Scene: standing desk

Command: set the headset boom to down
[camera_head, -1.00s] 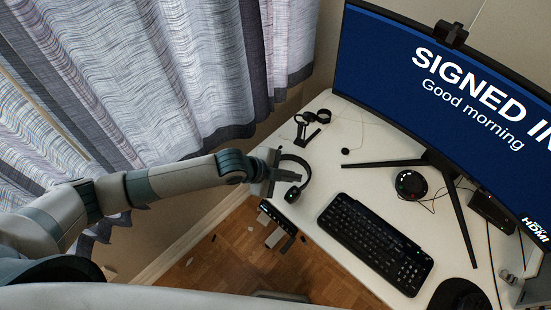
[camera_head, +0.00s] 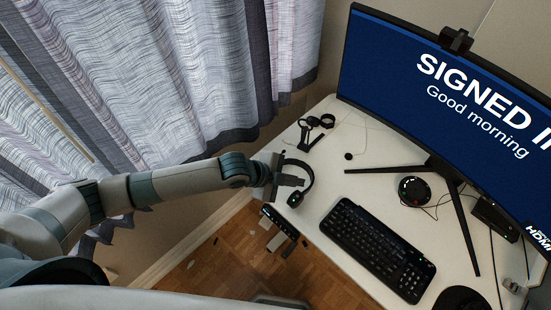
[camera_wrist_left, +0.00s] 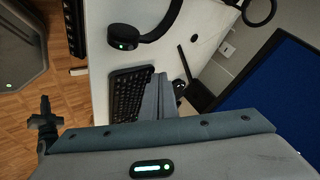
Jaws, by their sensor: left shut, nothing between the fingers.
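The black headset (camera_head: 308,177) lies near the left front edge of the white desk, its band curving to the right and an ear cup (camera_head: 294,199) toward the front edge. In the left wrist view its ear cup (camera_wrist_left: 124,38) shows a small green light, with the band (camera_wrist_left: 166,22) rising to the right. I cannot make out the boom. My left gripper (camera_head: 301,181) is shut and empty, over the headset in the head view. Its grey fingers (camera_wrist_left: 160,97) show in the wrist view apart from the ear cup. My right gripper is not in view.
A keyboard (camera_head: 377,250) lies right of the headset. A dark stand-like object (camera_head: 312,133) is behind it. A round black device (camera_head: 414,191) and monitor (camera_head: 450,90) stand farther right. A black panel (camera_head: 280,221) runs along the front edge. Curtains (camera_head: 190,70) hang at left.

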